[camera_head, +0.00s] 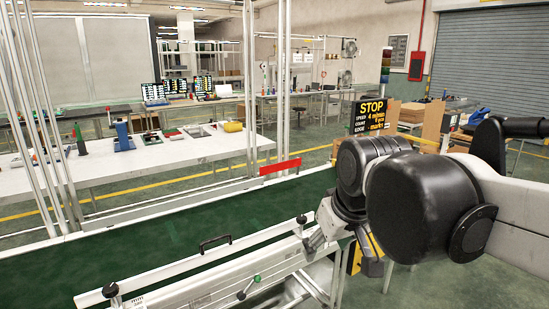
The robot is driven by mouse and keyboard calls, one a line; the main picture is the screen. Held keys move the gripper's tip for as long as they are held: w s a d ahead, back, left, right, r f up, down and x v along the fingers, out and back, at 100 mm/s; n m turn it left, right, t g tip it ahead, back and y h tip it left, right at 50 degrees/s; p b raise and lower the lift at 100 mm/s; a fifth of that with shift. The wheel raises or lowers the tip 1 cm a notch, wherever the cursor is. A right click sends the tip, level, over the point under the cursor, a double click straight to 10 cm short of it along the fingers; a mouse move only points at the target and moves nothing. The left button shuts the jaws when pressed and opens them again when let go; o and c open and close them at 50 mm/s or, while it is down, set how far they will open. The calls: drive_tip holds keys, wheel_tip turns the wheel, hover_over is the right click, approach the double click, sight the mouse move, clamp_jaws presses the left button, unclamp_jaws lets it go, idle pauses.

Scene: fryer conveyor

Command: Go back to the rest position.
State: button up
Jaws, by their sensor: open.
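My gripper (345,253) is at the lower right of the view, past the right part of the conveyor's near side rail. Its fingers are spread apart, and I see nothing between them. My dark wrist and the pale arm link behind it fill the right side and hide part of the floor and the conveyor's right end. The green conveyor belt (170,238) runs across the front of the view. No loose item shows on its visible part.
The near rail (200,262) carries a black handle (214,243) and clamp knobs. White posts and a red plate (280,166) stand along the far side. A STOP display (371,115) stands behind my wrist. A white table (150,155) with tools lies beyond the belt.

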drive_tip(key=s+d+f+m+t+h, duration=0.1)
drive_tip(key=s+d+f+m, duration=0.3)
drive_tip(key=s+d+f, duration=0.4)
drive_tip(key=s+d, duration=0.1)
drive_tip(key=s, duration=0.1)
drive_tip(key=shift+s+d+t, duration=0.3)
drive_tip(key=shift+d+t, duration=0.1)
